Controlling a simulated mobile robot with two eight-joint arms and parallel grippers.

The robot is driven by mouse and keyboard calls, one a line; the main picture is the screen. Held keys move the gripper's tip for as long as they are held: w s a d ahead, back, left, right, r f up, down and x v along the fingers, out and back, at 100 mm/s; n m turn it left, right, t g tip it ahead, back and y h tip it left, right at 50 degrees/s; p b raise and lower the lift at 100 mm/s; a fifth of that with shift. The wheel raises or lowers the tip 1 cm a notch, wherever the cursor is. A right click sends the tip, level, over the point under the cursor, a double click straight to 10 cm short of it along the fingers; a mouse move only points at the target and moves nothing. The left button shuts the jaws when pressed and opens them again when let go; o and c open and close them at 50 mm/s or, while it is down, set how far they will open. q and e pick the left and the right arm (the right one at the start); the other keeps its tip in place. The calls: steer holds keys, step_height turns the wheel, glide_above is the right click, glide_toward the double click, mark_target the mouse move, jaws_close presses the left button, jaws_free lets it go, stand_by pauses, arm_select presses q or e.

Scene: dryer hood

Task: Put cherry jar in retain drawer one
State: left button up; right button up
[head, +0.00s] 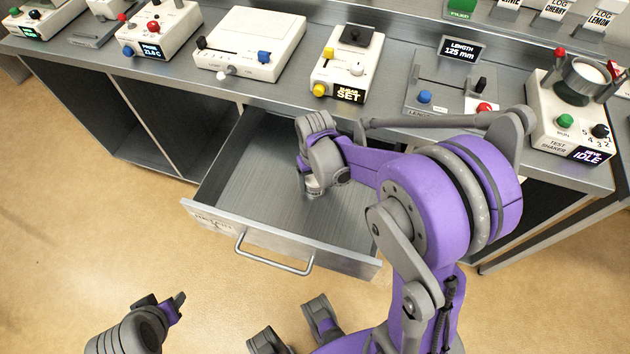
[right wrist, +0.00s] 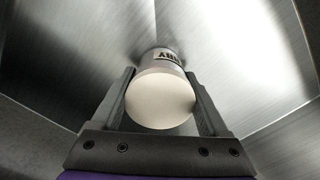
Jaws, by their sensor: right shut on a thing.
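The jar (right wrist: 160,98) has a round white lid and a partly visible dark-lettered label; its full name cannot be read. My right gripper (head: 314,190) is shut on it, with one finger on each side in the right wrist view. The gripper points down inside the open drawer (head: 240,185), over its right half. The arm hides most of the jar in the head view, and I cannot tell whether it touches the drawer floor. The drawer's front carries faint lettering, partly legible. My left gripper (head: 177,304) is at the lower left, outside the drawer; its opening is unclear.
The drawer is pulled out below the bench (head: 385,125), its handle (head: 275,262) facing me. The visible drawer floor is bare. Several devices stand on the bench, including the test shaker (head: 570,118) and a white box (head: 250,45). Open shelves (head: 130,115) lie left of the drawer.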

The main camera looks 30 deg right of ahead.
steer(key=shift+f, duration=0.1)
steer(key=o, duration=1.5)
steer(key=shift+r, duration=0.2)
step_height(320, 180, up, 12)
steer(key=shift+f+p, duration=0.1)
steer(key=shift+p, duration=0.8)
